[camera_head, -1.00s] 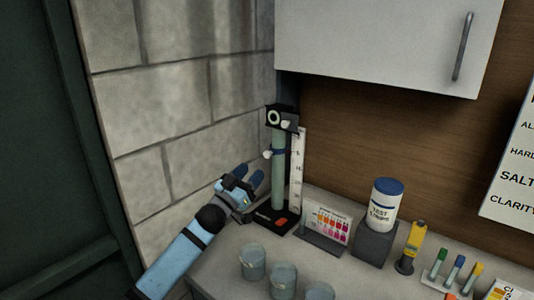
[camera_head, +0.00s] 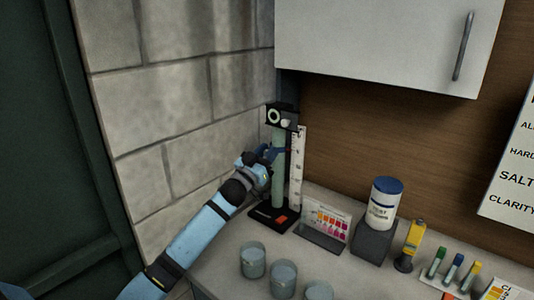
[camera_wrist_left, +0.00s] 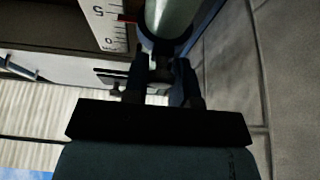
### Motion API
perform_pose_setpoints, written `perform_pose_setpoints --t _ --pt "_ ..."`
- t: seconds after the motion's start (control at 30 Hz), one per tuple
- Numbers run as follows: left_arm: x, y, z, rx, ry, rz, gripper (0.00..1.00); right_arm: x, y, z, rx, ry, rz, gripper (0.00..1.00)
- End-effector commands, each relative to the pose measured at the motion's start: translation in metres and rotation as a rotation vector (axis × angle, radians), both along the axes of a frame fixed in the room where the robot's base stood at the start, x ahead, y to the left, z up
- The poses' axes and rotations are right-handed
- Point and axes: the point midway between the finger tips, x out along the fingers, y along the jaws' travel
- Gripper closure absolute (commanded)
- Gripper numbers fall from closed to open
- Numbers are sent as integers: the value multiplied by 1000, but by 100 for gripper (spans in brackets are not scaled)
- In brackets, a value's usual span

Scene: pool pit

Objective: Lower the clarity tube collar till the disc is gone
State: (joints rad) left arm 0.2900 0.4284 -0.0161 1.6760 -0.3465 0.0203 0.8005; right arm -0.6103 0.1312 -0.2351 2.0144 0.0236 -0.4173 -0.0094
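The clarity tube (camera_head: 279,185) stands upright, pale green, on a black base (camera_head: 274,218) in the wall corner. A black head with a white ring (camera_head: 274,117) tops it. The dark blue collar (camera_wrist_left: 166,44) is around the tube; in the head view my gripper mostly covers it. The disc cannot be made out. My right gripper is not in view.
A white scale (camera_head: 298,170) stands right of the tube. A colour card (camera_head: 329,222), a test jar (camera_head: 384,204) on a grey block and a yellow tester (camera_head: 412,243) stand further right. Several cups (camera_head: 252,260) line the front. A cabinet (camera_head: 385,40) hangs above.

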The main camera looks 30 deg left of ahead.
Motion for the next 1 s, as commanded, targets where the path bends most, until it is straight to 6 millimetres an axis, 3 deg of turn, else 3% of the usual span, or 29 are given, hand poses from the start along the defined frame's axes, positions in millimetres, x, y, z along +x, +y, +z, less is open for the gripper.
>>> perform_pose_setpoints --t 0.23,0.53,0.8,0.83,0.93,1.0 --pt "0 0 -4 -1 1 0 100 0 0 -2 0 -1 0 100" --pt "0 0 -51 -2 2 0 100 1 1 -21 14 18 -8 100" --pt "0 0 -49 0 0 0 100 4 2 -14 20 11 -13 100" --pt "0 0 -49 0 -1 0 73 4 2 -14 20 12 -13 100" --pt "0 0 -49 0 -1 0 51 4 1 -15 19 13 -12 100" --pt "0 0 -49 0 -1 0 51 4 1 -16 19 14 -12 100"
